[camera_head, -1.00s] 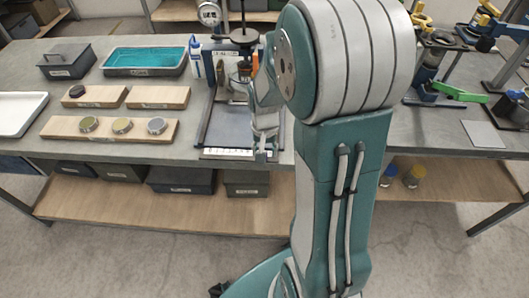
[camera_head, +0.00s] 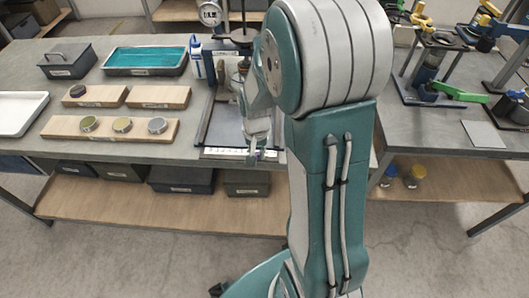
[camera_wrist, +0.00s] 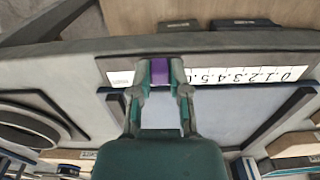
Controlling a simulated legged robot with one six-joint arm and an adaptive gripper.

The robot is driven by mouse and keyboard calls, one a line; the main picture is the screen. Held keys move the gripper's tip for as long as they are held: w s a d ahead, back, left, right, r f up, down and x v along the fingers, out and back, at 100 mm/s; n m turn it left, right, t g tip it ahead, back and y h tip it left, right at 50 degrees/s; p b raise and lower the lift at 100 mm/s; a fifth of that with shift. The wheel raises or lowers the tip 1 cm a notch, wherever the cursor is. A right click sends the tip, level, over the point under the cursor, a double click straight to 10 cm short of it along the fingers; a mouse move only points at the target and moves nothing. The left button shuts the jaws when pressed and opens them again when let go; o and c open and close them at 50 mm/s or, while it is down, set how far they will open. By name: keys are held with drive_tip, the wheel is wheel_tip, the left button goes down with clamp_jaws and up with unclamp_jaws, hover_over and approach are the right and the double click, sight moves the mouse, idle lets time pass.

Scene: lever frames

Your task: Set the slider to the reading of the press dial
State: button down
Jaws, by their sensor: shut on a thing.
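The purple slider (camera_wrist: 160,68) sits on the white number scale (camera_wrist: 235,73) along the fixture's front edge. In the wrist view my gripper (camera_wrist: 161,80) is shut on the slider, one fingertip on each side. The scale's numbers are upside down there, with 0 at the right and values rising leftward; the slider is left of the 5, and its exact reading is covered by my fingers. In the head view my gripper (camera_head: 254,155) is at the right part of the scale (camera_head: 222,153). The round white dial (camera_head: 210,15) stands behind; its reading is too small to tell.
A wooden board (camera_head: 105,130) with several round weights and a teal-lined tray (camera_head: 146,61) lie left of the fixture. Clamps and a green-handled tool (camera_head: 455,92) are on the right bench. My arm hides part of the fixture.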

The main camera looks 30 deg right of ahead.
sight(234, 157)
drive_tip(key=w+a, duration=0.1)
drive_tip(key=a, duration=0.1)
drive_tip(key=w+a, duration=0.1)
drive_tip(key=a, duration=0.1)
drive_tip(key=w+a, duration=0.1)
drive_tip(key=a, duration=0.1)
drive_tip(key=shift+w, duration=0.4)
drive_tip(key=shift+d, duration=0.15)
drive_tip(key=c, duration=0.6)
unclamp_jaws()
wheel_tip(234, 157, up, 12)
drive_tip(key=shift+f, duration=0.1)
